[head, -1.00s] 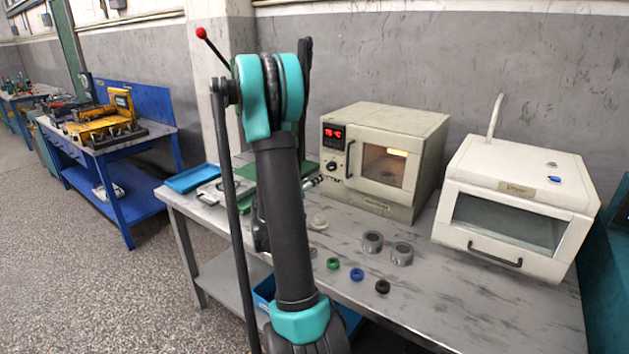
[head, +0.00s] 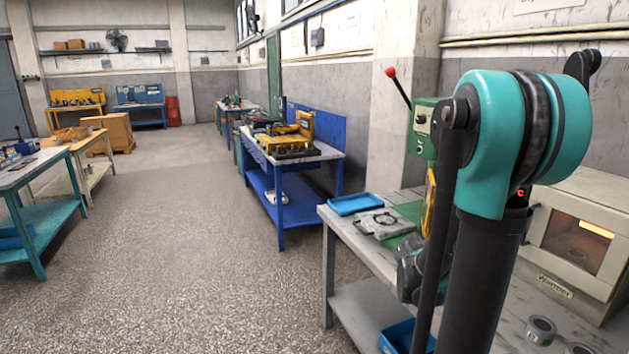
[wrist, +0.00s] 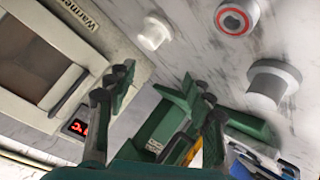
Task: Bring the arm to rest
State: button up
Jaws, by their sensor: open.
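My gripper (wrist: 158,80) is open in the wrist view, its two dark-and-green fingers apart with nothing held between them. Behind the fingers stands a green fixture (wrist: 160,125) with a yellow part. My arm (head: 520,140), with its teal joint and dark link, fills the right of the head view. Its lower part is bent down beside the grey workbench (head: 335,230). My gripper cannot be made out in the head view.
The Warmer oven (head: 565,245) stands right of my arm; it also shows in the wrist view (wrist: 45,60). White fittings (wrist: 152,33) and a red-ringed part (wrist: 236,17) lie near my gripper. A blue tray (head: 355,204) sits on the bench. The floor (head: 190,240) at left is clear.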

jog(key=s+a+f+n+y, duration=0.2)
jog(key=s+a+f+y, duration=0.2)
jog(key=a, duration=0.6)
jog(key=s, duration=0.2)
jog(key=shift+s+g+y, duration=0.3)
jog(key=shift+s, duration=0.05)
jog(key=s+a+f+n+y, duration=0.1)
jog(key=s+a, duration=0.1)
jog(key=a, duration=0.2)
jog(key=s+a+f+n+y, duration=0.1)
jog(key=s+a+y, duration=0.1)
jog(key=s+a, duration=0.1)
jog(key=s+a+f+n+y, duration=0.1)
jog(key=s+a+y, duration=0.1)
jog(key=a, duration=0.3)
jog(key=shift+s+a+f+g, duration=0.1)
jog(key=shift+s+g, duration=0.3)
jog(key=shift+s, duration=0.05)
